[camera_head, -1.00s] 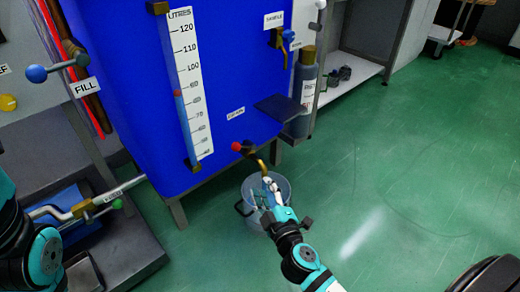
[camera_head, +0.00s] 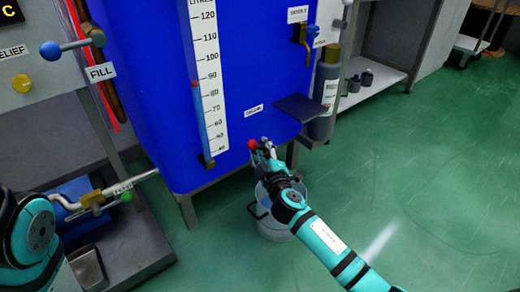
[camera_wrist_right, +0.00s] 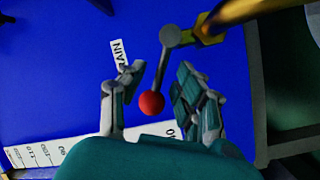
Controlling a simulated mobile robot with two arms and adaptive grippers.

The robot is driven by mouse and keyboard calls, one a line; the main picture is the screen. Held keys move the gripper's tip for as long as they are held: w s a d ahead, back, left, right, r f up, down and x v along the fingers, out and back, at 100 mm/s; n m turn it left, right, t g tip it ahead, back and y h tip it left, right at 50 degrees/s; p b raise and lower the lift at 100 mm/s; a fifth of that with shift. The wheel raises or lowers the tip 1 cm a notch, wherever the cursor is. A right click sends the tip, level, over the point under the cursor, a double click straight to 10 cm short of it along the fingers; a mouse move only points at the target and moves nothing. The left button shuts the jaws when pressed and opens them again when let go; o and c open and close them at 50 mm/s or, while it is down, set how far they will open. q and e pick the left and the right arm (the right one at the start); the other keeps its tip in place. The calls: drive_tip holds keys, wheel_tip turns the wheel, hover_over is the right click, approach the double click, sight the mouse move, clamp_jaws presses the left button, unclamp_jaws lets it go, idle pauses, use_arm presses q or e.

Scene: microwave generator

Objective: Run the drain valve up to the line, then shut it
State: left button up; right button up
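The drain valve's red ball knob (camera_head: 253,144) sits low on the front of the blue tank (camera_head: 150,90), under the drain label (camera_head: 254,110). My right gripper (camera_head: 265,150) is at the knob and hides most of the valve in the head view. In the right wrist view, the open fingers (camera_wrist_right: 160,88) stand either side of the red knob (camera_wrist_right: 151,103), with gaps visible. A grey lever joins the knob to the brass valve (camera_wrist_right: 212,28). A pail (camera_head: 273,228) stands below; no line shows on it. My left gripper is out of view; only its arm shows.
A litre gauge (camera_head: 208,75) with a red marker (camera_head: 195,84) is on the tank's front. A dark shelf (camera_head: 300,107), a sample valve (camera_head: 303,36) and a grey cylinder (camera_head: 325,90) are to the right. Green floor (camera_head: 430,160) is free at right.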

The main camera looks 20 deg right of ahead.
drive_tip(key=shift+w, duration=1.05)
clamp_jaws()
